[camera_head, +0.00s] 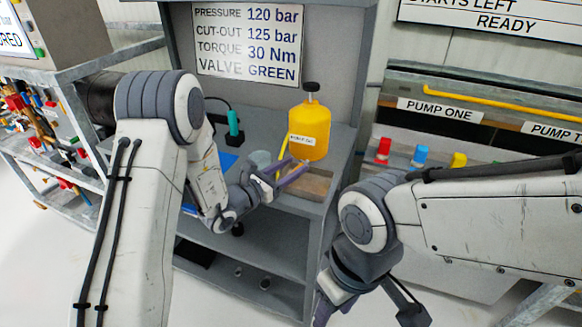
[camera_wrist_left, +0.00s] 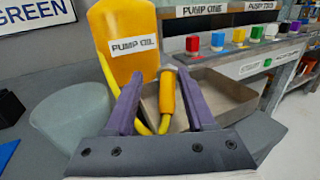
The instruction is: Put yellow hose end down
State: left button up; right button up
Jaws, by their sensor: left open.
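The yellow hose end (camera_wrist_left: 167,93) shows in the left wrist view as a thick yellow piece with a pale tip. It lies between the purple fingers of my left gripper (camera_head: 292,174), with gaps on both sides. That gripper is open, at the metal tray (camera_head: 318,184) on the bench. The tray (camera_wrist_left: 232,98) also shows behind the fingers in the wrist view. The thin yellow hose curves down from the yellow pump oil jug (camera_head: 309,132). My right gripper (camera_head: 328,308) is cut off by the bottom edge of the head view.
A grey cylindrical cup (camera_wrist_left: 66,122) stands left of the jug. A teal-handled tool (camera_head: 234,126) and a blue flat item (camera_head: 228,162) are on the bench. Red, blue and yellow caps (camera_head: 420,154) line the pump bench at right.

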pick_arm(q)
jog(key=shift+r, duration=0.1)
jog(key=shift+r+p, duration=0.3)
jog(key=shift+p, duration=0.1)
jog(key=v, duration=1.2)
jog(key=shift+b, duration=0.4)
